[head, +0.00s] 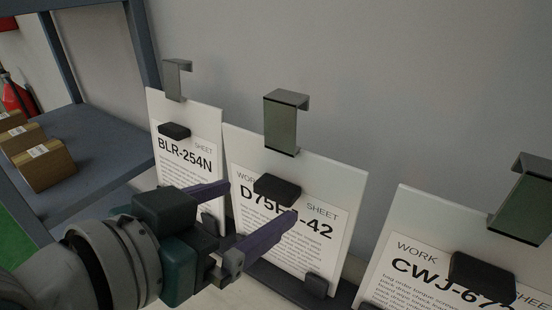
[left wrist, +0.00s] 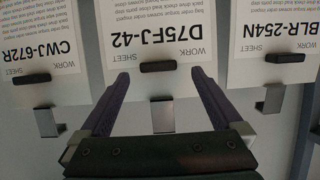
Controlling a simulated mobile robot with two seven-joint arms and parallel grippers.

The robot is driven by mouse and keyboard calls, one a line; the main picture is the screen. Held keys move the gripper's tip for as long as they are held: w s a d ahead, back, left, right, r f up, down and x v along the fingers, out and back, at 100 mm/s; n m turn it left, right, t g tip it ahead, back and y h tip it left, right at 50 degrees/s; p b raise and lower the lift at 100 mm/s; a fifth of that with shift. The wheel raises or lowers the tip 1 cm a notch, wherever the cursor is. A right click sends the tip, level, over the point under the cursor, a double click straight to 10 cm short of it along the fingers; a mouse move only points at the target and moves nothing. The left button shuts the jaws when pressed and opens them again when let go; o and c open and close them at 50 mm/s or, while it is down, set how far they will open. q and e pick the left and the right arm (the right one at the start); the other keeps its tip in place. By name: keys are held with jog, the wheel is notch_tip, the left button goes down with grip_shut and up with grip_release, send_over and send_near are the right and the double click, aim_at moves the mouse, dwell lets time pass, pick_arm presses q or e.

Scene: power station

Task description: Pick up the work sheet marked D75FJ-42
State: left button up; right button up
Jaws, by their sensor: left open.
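The work sheet marked D75FJ-42 (head: 290,246) is on a white clipboard-like board leaning against the wall, in the middle of the head view. A dark clip (head: 277,188) sits at its top and a metal hook (head: 284,122) is above it. In the left wrist view the sheet (left wrist: 158,55) appears upside down, between and beyond the open fingertips. Whether the fingers touch the board cannot be told. My right gripper is not in view.
The sheet BLR-254N (head: 190,160) stands close on the left, and the sheet CWJ-672R (head: 420,275) stands on the right. A blue-grey shelf (head: 110,148) with several cardboard boxes (head: 45,165) is at the left. The wall above the boards is clear except for hooks.

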aim_at(269, 193)
pick_arm(q)
jog(key=x, duration=0.4)
jog(key=shift+w+d+b, duration=0.3)
jog(key=shift+d+b, duration=0.05)
jog(key=shift+d, duration=0.05)
grip_shut()
dwell(0.5)
jog(key=shift+r, duration=0.1)
